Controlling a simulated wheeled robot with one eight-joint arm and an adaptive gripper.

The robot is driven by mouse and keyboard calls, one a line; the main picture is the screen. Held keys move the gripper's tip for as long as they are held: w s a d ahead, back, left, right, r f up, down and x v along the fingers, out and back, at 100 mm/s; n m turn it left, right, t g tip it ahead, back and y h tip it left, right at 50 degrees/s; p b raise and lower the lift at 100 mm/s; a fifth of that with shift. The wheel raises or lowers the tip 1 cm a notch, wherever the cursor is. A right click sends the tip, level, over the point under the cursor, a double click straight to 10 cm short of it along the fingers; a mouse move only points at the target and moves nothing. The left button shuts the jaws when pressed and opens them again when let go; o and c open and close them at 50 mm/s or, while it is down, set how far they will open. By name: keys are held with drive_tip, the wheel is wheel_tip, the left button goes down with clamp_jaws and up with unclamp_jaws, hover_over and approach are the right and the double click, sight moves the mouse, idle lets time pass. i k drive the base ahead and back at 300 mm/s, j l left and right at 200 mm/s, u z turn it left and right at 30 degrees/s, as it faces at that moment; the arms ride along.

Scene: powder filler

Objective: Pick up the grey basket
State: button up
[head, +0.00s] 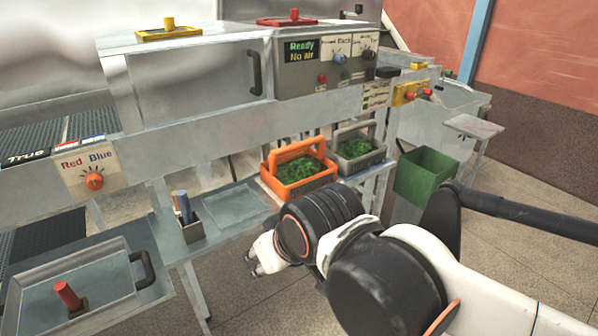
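The grey basket (358,151) stands upright on the narrow metal shelf below the machine's control panel, with its handle up and green contents inside. An orange basket (299,172) with similar green contents stands close on its left. My gripper (252,263) is at lower centre, in front of the shelf and to the left of and nearer than both baskets. It points left, away from the grey basket. It is small and partly turned away, so its finger opening is unclear. No object shows in it.
A green bin (426,176) stands right of the shelf. A small metal holder (191,232) with upright sticks sits on the shelf's left part. A metal tray with a red knob (67,294) is at lower left. The machine's body (190,85) overhangs the shelf.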

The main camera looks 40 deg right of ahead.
sight(353, 151)
drive_tip(key=z, duration=1.3)
drive_tip(key=i+l+u, duration=0.1)
drive_tip(key=i+l, duration=0.15)
drive_tip(key=l, duration=0.15)
drive_tip(key=i+l+u, duration=0.1)
drive_tip(key=i+l, duration=0.15)
drive_tip(key=l, duration=0.15)
drive_tip(key=i+l+u, duration=0.1)
drive_tip(key=i+l, duration=0.15)
drive_tip(key=l, duration=0.2)
drive_tip(key=i+l+u, duration=0.15)
drive_tip(key=l, duration=0.3)
drive_tip(key=i+l+u, duration=0.1)
drive_tip(key=i+l, duration=0.15)
drive_tip(key=l, duration=0.2)
drive_tip(key=i+l+u, duration=0.1)
drive_tip(key=l, duration=0.4)
drive_tip(key=i+l+u, duration=0.1)
drive_tip(key=i+l, duration=0.15)
drive_tip(key=l, duration=0.25)
drive_tip(key=i+l+u, duration=0.1)
drive_tip(key=l, duration=0.45)
